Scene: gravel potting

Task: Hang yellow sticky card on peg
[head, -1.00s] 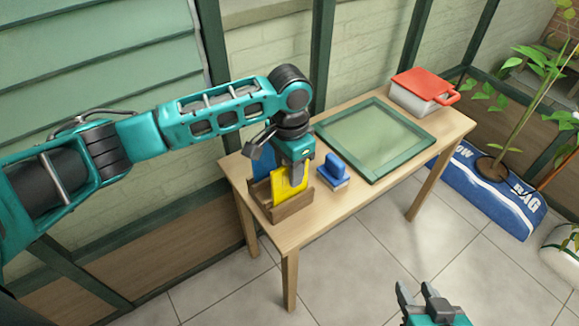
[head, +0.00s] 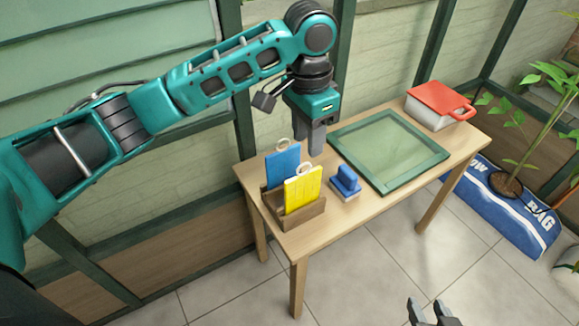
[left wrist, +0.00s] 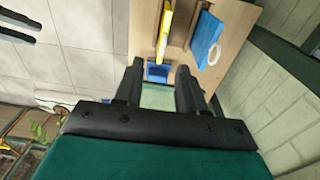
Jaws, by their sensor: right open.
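The yellow sticky card (head: 303,190) stands upright in the front of a small wooden holder (head: 300,215) at the table's left end. A white ring is on its top edge. It also shows edge-on in the left wrist view (left wrist: 165,28). A blue card (head: 282,165) with a ring stands behind it. My left gripper (head: 311,140) is above and to the right of the cards, apart from them. In the left wrist view its fingers (left wrist: 160,88) are spread with nothing held. My right gripper (head: 430,314) is open and empty at the bottom edge. No peg is identifiable.
A blue-handled block (head: 345,182) sits right of the holder. A green-framed panel (head: 388,150) covers the table's middle, and a white box with a red lid (head: 438,102) stands at the far end. A blue bag (head: 500,212) with a plant lies on the floor.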

